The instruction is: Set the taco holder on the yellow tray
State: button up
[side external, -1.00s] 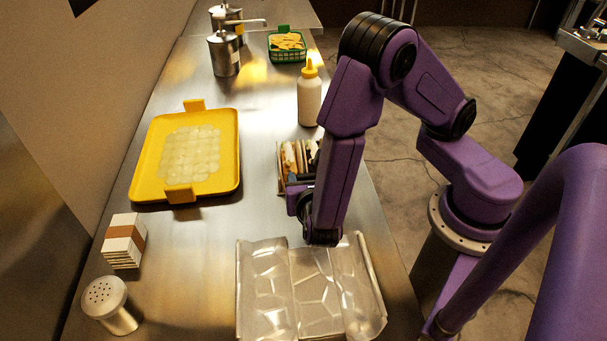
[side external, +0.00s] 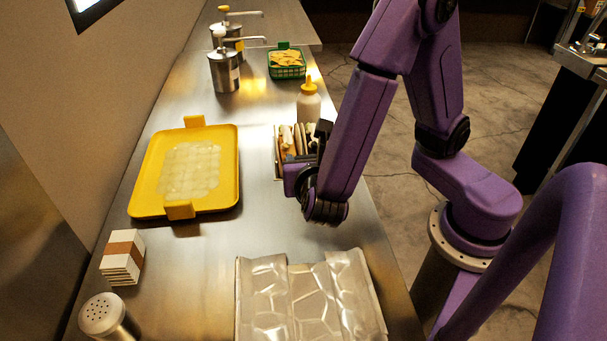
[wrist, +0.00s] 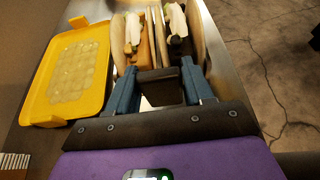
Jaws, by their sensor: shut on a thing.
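The taco holder (side external: 278,152) is a metal rack with filled tacos standing in it, right of the tray and in front of the bottle. In the wrist view the holder (wrist: 155,30) is at the top centre with its tacos. My gripper (side external: 302,163) is shut on the near end of the holder; its blue fingers (wrist: 160,88) show on either side of a dark part there. The holder looks raised off the counter; my arm hides part of it. The yellow tray (side external: 232,195) lies flat to the left, with a pale patterned patch and two handles. It also shows in the wrist view (wrist: 97,95).
A white squeeze bottle (side external: 309,104) stands close behind the holder. A green basket (side external: 287,72) and metal pump pots (side external: 224,72) are further back. A shaker (side external: 105,318), a stack of cards (side external: 122,257) and a shiny wrinkled sheet (side external: 310,305) are in front. Counter between holder and tray is clear.

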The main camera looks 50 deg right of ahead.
jog(key=shift+r, duration=0.45)
jog(key=shift+w, duration=0.2)
jog(key=w+a+r+n+t+y, duration=0.1)
jog(key=w+r+n+t+y, duration=0.1)
jog(key=w, duration=0.4)
jog(key=w+a+r+n+t+y, duration=0.1)
jog(key=w+r+n+y, duration=0.15)
jog(key=w, duration=0.25)
send_over(210, 181)
jog(key=shift+n, duration=0.25)
jog(key=f, duration=0.9)
jog(key=shift+s+d+f, duration=0.2)
jog(key=shift+f, duration=0.2)
jog(key=shift+w+a+f, duration=0.1)
jog(key=shift+w+f, duration=0.25)
jog(key=shift+f, duration=1.55)
jog(key=shift+f, duration=0.15)
